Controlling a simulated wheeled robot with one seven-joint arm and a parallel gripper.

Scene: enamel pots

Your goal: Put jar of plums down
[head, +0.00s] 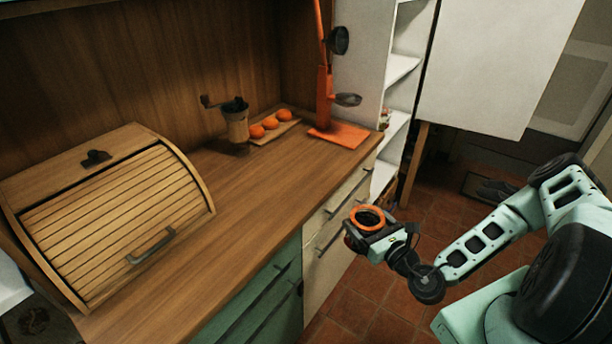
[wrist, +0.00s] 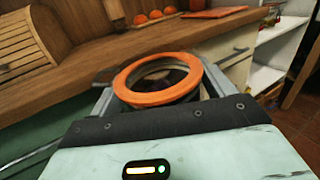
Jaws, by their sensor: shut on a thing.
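The jar of plums (head: 367,207) has an orange rim and an open top with dark contents. My gripper (head: 368,222) is shut around it and holds it upright, in front of the drawers and off the counter, above the tiled floor. In the wrist view the jar's orange rim (wrist: 157,99) stands between the two fingers of my gripper (wrist: 160,85). The jar's lower body is mostly hidden by the gripper. The wooden counter (head: 262,190) is left of and behind the jar.
A roll-top bread box (head: 115,215) fills the counter's left end. A grinder (head: 237,125), a board with three orange fruits (head: 270,123) and an orange stand (head: 340,134) are at the back. The counter's middle and front are clear. White shelves (head: 400,70) stand beyond the right end.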

